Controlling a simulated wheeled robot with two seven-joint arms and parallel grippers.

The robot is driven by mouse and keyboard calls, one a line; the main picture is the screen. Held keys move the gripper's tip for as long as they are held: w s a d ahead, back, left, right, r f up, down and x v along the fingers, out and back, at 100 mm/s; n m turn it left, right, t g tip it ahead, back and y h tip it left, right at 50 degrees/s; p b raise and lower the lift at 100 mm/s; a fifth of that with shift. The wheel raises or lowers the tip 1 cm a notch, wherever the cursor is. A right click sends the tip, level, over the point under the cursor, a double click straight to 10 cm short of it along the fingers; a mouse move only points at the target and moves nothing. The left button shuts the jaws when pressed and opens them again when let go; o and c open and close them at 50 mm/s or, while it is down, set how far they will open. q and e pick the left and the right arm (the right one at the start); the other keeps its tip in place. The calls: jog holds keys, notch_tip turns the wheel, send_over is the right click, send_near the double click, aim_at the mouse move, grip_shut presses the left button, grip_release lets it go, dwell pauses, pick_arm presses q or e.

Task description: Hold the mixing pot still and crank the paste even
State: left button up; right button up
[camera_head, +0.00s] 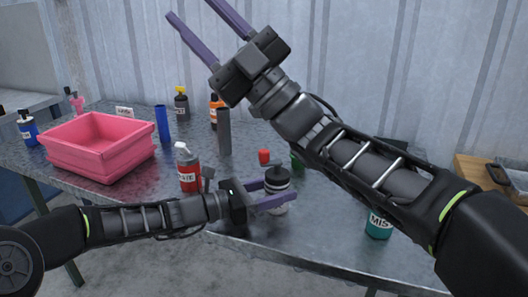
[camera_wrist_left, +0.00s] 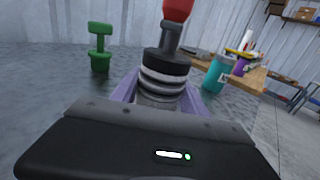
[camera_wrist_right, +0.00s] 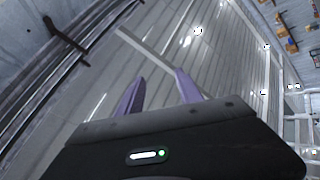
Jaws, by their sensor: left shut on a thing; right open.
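The mixing pot (camera_head: 277,206) stands on the grey table, with a pale ringed body and a dark lid. In the left wrist view the pot (camera_wrist_left: 160,83) is upright, with a grey crank (camera_wrist_left: 171,40) and red knob (camera_wrist_left: 178,9) above its lid. The red knob also shows in the head view (camera_head: 264,156). My left gripper (camera_head: 279,193) is shut on the pot, its purple fingers on either side of the body. My right gripper (camera_head: 190,9) is open and empty, raised high before the wall. The paste inside the pot is hidden.
A red bottle (camera_head: 189,172) and a tall grey cylinder (camera_head: 224,132) stand left of the pot. A pink bin (camera_head: 98,165) sits farther left. A teal container (camera_head: 378,227) stands right, partly behind my right arm. A green object (camera_wrist_left: 100,45) is near the pot.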

notch_tip(320, 180, down, 4)
jog(key=d+f+n+g+h, duration=0.1)
jog(key=n+g+h, duration=0.2)
jog(key=n, duration=0.5)
jog(key=n+t+h, duration=0.2)
jog(key=n+h, duration=0.9)
jog(key=n, duration=0.4)
send_near(266, 151)
jog(key=d, duration=0.1)
jog(key=shift+s+d+r, duration=0.1)
jog(key=shift+s+d, duration=0.05)
jog(key=shift+s, duration=0.35)
jog(key=x, duration=1.2)
jog(key=shift+w+r, duration=0.1)
jog(key=shift+r, duration=0.05)
jog(key=shift+c, duration=0.4)
grip_shut()
